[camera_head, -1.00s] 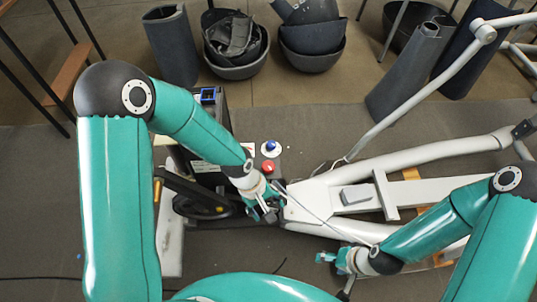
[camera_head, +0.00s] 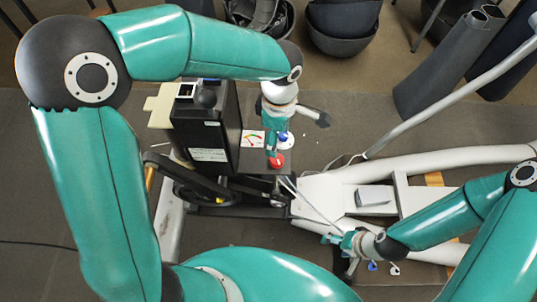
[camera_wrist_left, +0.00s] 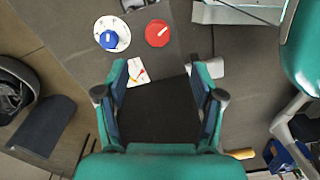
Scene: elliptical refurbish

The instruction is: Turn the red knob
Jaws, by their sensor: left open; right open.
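The red knob (camera_head: 276,161) sits at the near end of a dark panel beside the elliptical's white frame. In the left wrist view the red knob (camera_wrist_left: 157,33) shows a white pointer mark and lies beyond my fingertips, roughly centred between them. My left gripper (camera_wrist_left: 157,75) is open and empty, fingers apart. In the head view the left gripper (camera_head: 273,140) points down close to the knob; contact cannot be told. My right gripper (camera_head: 342,240) is open and empty low over the white frame.
A blue knob (camera_wrist_left: 108,38) on a white dial stands beside the red one. A small label card (camera_wrist_left: 138,72) lies nearby. A black box (camera_head: 205,130) stands left of the panel. Dark bowls (camera_head: 342,25) and grey covers (camera_head: 450,60) are at the back.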

